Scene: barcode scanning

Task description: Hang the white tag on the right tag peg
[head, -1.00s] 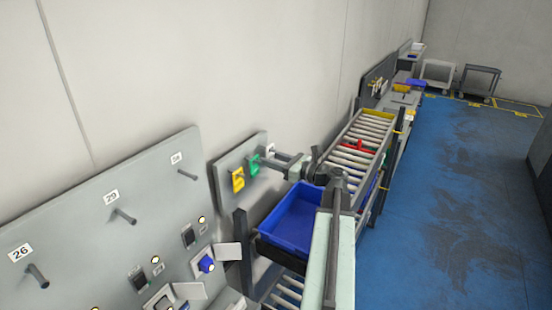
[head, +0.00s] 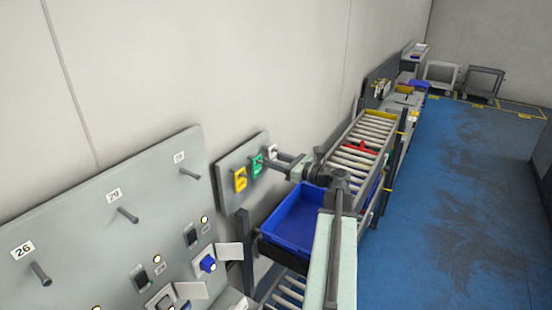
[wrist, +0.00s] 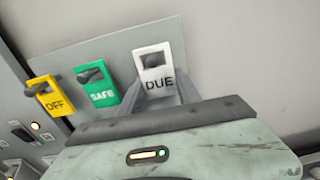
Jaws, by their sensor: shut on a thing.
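The white tag (wrist: 160,74), marked DUE, stands upright in front of the grey tag board (wrist: 122,62) in the wrist view. My gripper (wrist: 158,97) is shut on its lower part. A dark peg end shows in the tag's window; whether the tag bears on that peg I cannot tell. The right tag peg is otherwise hidden behind the tag. In the head view the white tag (head: 272,151) is small and partly covered by my gripper (head: 279,158), at the board's right side.
A green SAFE tag (wrist: 101,89) and a yellow OFF tag (wrist: 47,95) hang on pegs to the left. A blue tote (head: 300,222) sits below my arm. A roller conveyor (head: 362,140) runs behind. A larger panel with pegs (head: 95,215) stands at left.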

